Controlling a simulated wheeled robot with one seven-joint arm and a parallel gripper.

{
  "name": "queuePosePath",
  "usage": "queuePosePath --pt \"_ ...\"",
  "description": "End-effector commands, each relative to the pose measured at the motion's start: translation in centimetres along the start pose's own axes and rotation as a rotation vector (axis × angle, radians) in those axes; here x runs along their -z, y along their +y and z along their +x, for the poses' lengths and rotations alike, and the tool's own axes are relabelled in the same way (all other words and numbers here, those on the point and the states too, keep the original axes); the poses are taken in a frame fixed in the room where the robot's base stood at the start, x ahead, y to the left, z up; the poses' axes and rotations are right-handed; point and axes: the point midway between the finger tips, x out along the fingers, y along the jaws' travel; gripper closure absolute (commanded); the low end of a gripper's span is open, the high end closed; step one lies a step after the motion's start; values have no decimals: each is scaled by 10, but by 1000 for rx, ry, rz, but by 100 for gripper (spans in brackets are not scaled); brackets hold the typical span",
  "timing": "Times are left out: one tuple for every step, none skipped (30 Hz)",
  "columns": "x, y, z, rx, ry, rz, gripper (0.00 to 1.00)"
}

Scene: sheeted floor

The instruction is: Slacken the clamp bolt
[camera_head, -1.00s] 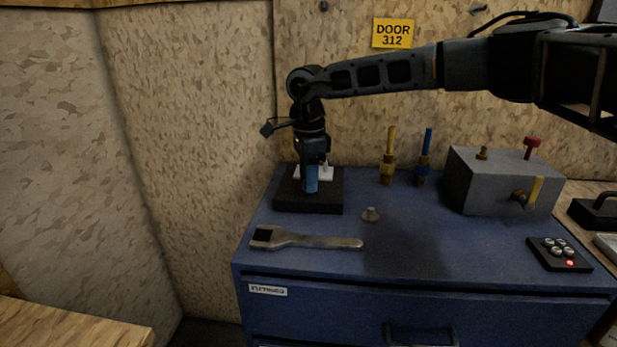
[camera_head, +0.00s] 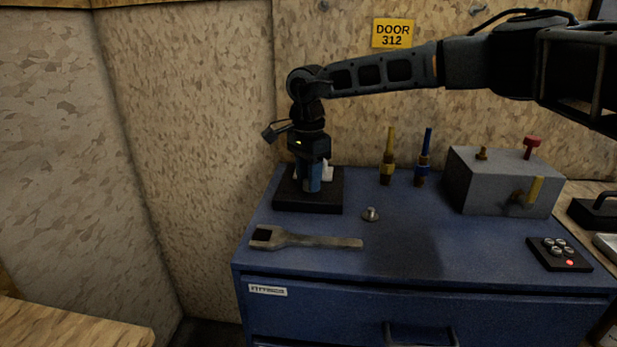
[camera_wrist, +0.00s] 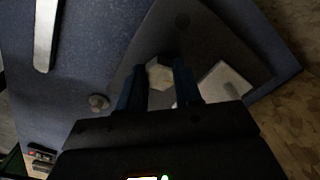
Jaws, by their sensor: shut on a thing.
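My gripper (camera_head: 313,188) points straight down over the black base plate (camera_head: 290,203) at the back left of the blue cabinet top. In the wrist view its two blue fingers (camera_wrist: 160,86) are shut on the clamp bolt (camera_wrist: 159,74), a pale hex head. The fingers hide the bolt in the head view. A white block (camera_wrist: 224,84) sits beside the bolt on the plate; it partly shows behind the fingers in the head view (camera_head: 328,173). The bolt's shank is hidden.
A wrench (camera_head: 310,241) lies in front of the plate, with a small metal knob (camera_head: 371,214) to its right. Yellow (camera_head: 388,160) and blue (camera_head: 424,162) upright fittings stand behind. A grey box (camera_head: 490,187) with valves and a button pad (camera_head: 558,254) are at right.

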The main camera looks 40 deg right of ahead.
Motion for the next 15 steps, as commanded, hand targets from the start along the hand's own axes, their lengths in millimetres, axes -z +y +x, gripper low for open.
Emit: queuePosePath --pt "0 -1 -1 3 -1 1 96" --pt "0 -1 -1 3 -1 1 96" --pt "0 -1 -1 3 -1 1 96" --pt "0 -1 -1 3 -1 1 96" --pt "0 -1 -1 2 -1 1 96" --pt "0 -1 -1 3 -1 1 64" --pt "0 -1 -1 2 -1 1 61" --pt "0 -1 -1 2 -1 1 58" --pt "0 -1 -1 2 -1 2 54" --pt "0 -1 -1 2 -1 2 52" --pt "0 0 -1 2 -1 2 49" --pt "0 0 -1 1 0 2 45" --pt "0 0 -1 1 0 2 42" --pt "0 0 0 1 0 2 40" --pt "0 0 0 1 0 2 40"
